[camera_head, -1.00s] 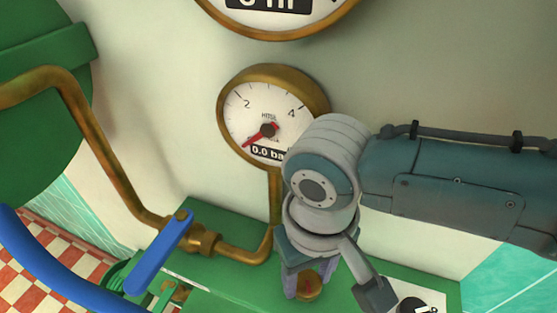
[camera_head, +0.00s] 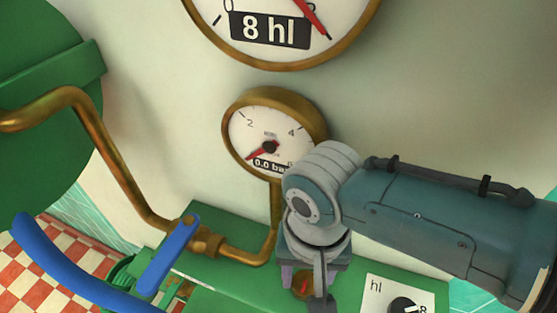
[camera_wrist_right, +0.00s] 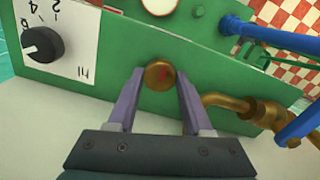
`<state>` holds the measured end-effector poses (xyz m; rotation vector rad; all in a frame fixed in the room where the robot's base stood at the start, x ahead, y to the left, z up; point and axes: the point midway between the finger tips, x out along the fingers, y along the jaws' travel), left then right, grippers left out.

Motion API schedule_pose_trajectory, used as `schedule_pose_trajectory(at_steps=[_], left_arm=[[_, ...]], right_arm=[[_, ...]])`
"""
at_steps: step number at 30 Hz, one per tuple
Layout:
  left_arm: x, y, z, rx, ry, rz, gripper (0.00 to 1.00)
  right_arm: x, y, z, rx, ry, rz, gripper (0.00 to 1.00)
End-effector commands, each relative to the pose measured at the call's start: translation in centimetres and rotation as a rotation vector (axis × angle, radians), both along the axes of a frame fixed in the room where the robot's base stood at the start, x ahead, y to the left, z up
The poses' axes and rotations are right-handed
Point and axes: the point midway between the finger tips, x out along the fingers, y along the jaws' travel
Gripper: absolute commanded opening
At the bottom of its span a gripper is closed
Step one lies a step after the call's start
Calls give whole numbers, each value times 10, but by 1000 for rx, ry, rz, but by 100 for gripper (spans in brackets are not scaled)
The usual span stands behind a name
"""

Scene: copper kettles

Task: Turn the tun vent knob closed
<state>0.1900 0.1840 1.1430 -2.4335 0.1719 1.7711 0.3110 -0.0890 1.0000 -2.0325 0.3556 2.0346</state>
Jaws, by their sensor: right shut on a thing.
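The vent knob is a small round brass knob (camera_head: 303,285) with a red mark, on the green panel below the small gauge. In the right wrist view the brass knob (camera_wrist_right: 159,75) sits between the fingertips of my right gripper (camera_wrist_right: 160,85). My right gripper (camera_head: 302,279) is shut on it, reaching down from above in the head view. The red mark runs roughly up and down in the wrist view. My left gripper does not show.
A small gauge (camera_head: 270,130) reads 0.0 bar, and a large gauge (camera_head: 270,30) reads 8 hl. A black dial (camera_wrist_right: 42,44) on a white plate sits beside the knob. A brass pipe (camera_head: 240,255) and a blue lever (camera_head: 168,256) are to the left.

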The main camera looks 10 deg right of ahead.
Motion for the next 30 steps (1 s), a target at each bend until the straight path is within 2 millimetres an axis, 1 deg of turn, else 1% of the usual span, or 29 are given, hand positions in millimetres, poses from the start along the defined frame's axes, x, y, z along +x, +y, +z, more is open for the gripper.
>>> schedule_pose_trajectory(at_steps=[9,10,17,25,28,30], left_arm=[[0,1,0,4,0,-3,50],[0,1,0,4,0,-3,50],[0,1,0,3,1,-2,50],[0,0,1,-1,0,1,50],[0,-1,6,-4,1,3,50],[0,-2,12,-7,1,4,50]], right_arm=[[1,0,0,0,-2,-5,0],[1,0,0,0,-2,-5,54],[1,0,0,1,-1,-3,80],[0,0,2,1,0,-2,81],[0,0,11,2,-2,-1,81],[0,1,22,3,-1,-1,81]])
